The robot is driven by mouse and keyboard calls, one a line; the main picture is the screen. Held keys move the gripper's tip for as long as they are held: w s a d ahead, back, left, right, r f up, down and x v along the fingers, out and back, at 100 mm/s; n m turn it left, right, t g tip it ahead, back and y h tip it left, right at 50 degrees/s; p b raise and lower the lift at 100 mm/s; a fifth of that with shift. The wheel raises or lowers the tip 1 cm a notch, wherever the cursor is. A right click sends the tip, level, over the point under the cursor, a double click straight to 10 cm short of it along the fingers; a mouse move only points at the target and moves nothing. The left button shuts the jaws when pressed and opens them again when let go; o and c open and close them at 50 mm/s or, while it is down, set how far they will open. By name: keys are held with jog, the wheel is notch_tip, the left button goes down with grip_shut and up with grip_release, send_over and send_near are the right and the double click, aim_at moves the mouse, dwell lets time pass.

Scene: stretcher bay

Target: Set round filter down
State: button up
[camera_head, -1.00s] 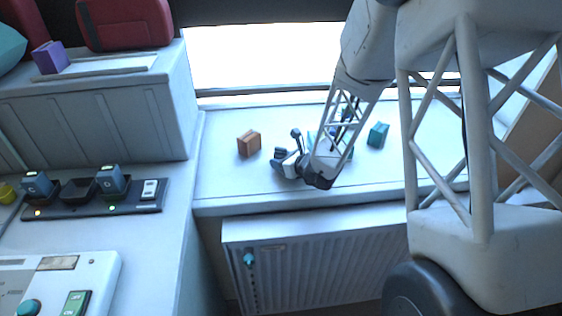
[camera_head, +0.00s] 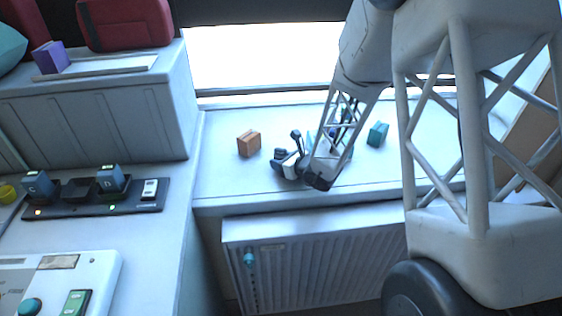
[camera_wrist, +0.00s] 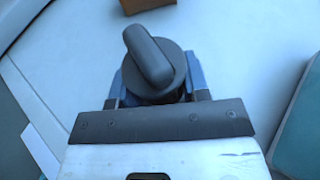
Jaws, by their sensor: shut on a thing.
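The round filter (camera_wrist: 153,62) is a dark grey disc with a raised bar across its top. In the wrist view it sits between the two blue fingers of my gripper (camera_wrist: 158,80), which is shut on it. In the head view my gripper (camera_head: 288,164) is low over the white ledge (camera_head: 222,178) under the window, and the dark filter (camera_head: 296,136) shows at its tip. I cannot tell whether the filter touches the ledge.
An orange-brown box (camera_head: 249,144) stands on the ledge left of my gripper, and its edge shows in the wrist view (camera_wrist: 145,4). A teal box (camera_head: 377,134) stands to the right, beyond my arm. A charger strip (camera_head: 135,203) lies on the left counter. The ledge's left front is clear.

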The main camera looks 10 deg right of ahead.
jog(key=o, duration=0.9)
jog(key=shift+s+f+g, duration=0.25)
jog(key=shift+f+g, duration=0.05)
jog(key=shift+f, duration=0.55)
jog(key=shift+r, duration=0.55)
jog(key=shift+r+v, duration=0.15)
jog(key=shift+v, duration=2.85)
jog(key=shift+r+v, duration=0.15)
jog(key=shift+v, duration=2.85)
jog(key=shift+w, duration=0.1)
